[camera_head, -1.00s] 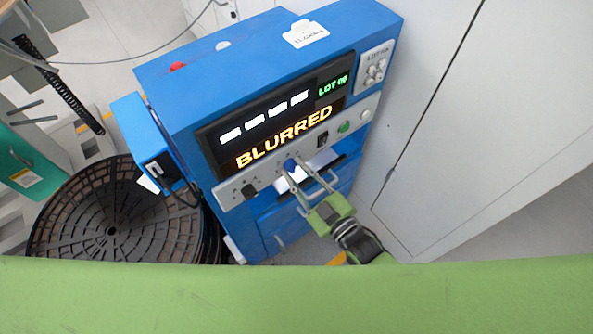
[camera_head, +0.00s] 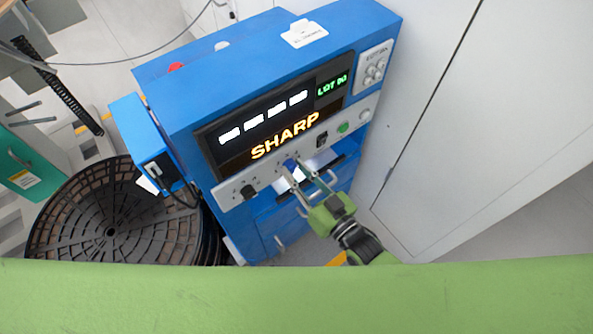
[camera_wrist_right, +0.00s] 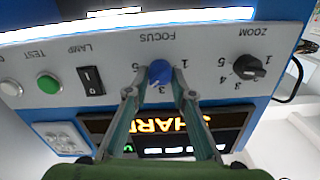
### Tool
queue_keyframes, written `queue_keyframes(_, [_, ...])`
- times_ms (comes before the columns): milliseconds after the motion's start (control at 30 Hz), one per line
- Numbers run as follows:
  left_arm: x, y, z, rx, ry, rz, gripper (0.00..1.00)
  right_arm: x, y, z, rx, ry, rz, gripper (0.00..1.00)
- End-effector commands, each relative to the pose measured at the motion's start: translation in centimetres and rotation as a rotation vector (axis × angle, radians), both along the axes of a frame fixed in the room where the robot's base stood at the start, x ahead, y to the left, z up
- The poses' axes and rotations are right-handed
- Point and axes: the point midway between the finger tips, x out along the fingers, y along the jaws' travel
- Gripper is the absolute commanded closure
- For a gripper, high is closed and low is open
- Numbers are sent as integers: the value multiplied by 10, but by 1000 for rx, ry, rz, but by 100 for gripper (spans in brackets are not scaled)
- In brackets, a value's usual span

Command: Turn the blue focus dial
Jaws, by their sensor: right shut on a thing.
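The blue focus dial (camera_head: 290,164) is on the light control strip of the blue machine (camera_head: 240,70). In the right wrist view the blue dial (camera_wrist_right: 160,73) sits under the FOCUS label, among the numbers 1, 3 and 5. My right gripper (camera_head: 304,177) is shut on the dial; its fingertips (camera_wrist_right: 160,88) are at the dial's two sides. The orange display (camera_head: 285,136) reads SHARP. My left gripper is not in view.
A black zoom knob (camera_wrist_right: 249,67) is beside the dial. A black lamp switch (camera_wrist_right: 91,80) and a green test button (camera_wrist_right: 49,83) are on its other side. A dark round reel (camera_head: 110,230) stands left of the machine. White cabinet doors (camera_head: 490,130) stand at right.

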Motion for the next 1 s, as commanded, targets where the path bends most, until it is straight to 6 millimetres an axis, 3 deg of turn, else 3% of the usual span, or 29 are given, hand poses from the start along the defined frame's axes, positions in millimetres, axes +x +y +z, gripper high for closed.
queue_keyframes(400, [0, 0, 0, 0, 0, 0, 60, 0, 0, -1, 3, 5, 0, 99])
queue_keyframes(433, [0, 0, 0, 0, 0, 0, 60, 0, 0, -1, 3, 5, 0, 69])
queue_keyframes(467, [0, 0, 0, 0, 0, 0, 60, 0, 0, -1, 3, 5, 0, 62])
queue_keyframes(500, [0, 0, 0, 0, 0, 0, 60, 0, 0, -1, 3, 5, 0, 60])
queue_keyframes(833, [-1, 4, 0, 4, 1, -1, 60, -1, -1, -1, 3, 4, 0, 60])
queue_keyframes(1000, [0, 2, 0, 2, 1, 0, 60, -17, -12, -2, 1, 7, 0, 60])
